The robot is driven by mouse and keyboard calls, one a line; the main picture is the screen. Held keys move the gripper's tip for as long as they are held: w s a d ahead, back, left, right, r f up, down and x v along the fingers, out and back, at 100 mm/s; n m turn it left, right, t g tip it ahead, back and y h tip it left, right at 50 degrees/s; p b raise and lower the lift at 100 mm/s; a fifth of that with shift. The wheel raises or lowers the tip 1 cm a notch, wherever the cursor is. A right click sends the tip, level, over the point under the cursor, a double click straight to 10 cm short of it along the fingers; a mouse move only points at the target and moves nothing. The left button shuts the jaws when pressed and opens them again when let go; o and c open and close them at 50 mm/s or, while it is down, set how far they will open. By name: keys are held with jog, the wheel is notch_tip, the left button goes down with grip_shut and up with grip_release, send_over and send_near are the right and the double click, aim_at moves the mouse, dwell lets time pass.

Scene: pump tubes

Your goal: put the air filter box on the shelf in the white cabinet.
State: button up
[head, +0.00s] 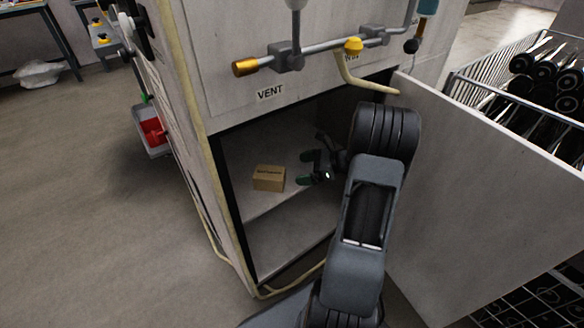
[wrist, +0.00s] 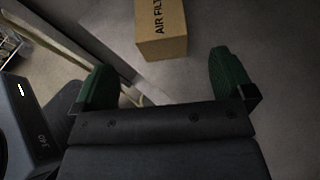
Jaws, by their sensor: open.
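The air filter box (head: 268,178) is a small brown carton with dark print. It sits on the shelf (head: 263,205) inside the white cabinet (head: 228,85), left of my gripper. In the wrist view the box (wrist: 161,30) lies beyond the fingertips, with "AIR FILT" readable and its upper part cut off by the frame edge. My gripper (head: 311,167) is inside the cabinet opening, to the right of the box and apart from it. In the wrist view my gripper (wrist: 165,78) has its two green fingers wide apart with nothing between them.
The cabinet door (head: 480,200) stands open on the right, close to my arm. A wire basket (head: 520,75) of dark parts is behind it. A red bin (head: 152,132) hangs at the left side.

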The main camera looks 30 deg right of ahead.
jog(key=s+a+r+n+g+h, duration=0.2)
jog(key=s+a+r+n+h, duration=0.2)
jog(key=s+a+n, duration=0.3)
jog(key=s+a+r+n+g+h, duration=0.3)
jog(key=s+a+n+h, duration=0.3)
jog(key=a+n, duration=0.5)
jog(key=s+r+n, duration=0.1)
jog(key=s+n, duration=0.1)
jog(key=n, duration=0.5)
jog(key=shift+a+r+n+h, duration=0.25)
jog(key=shift+a+n+h, duration=0.05)
jog(key=shift+s+g, duration=0.15)
jog(key=shift+g, duration=0.15)
